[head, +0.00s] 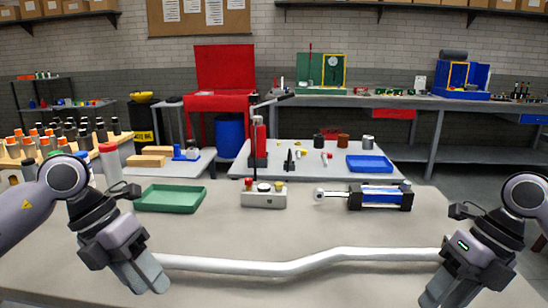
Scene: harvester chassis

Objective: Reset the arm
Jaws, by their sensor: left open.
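My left gripper (150,282) hangs over the front left of the grey workbench, fingers pointing down, open. Its fingertips are by the left end of a white bent pipe (290,267); I cannot tell whether they touch it. My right gripper (446,292) is at the front right, fingers pointing down, beside the pipe's right end. Its fingers overlap in the view, so I cannot tell its opening or whether it touches the pipe. The pipe lies across the front of the bench, with a bend near its middle.
Behind the pipe are a green tray (171,198), a small control box with buttons (264,196) and a blue-and-black cylinder (380,197). A rack of bottles (62,140) stands at the left. A blue tray (370,166) lies further back. The bench between pipe and cylinder is clear.

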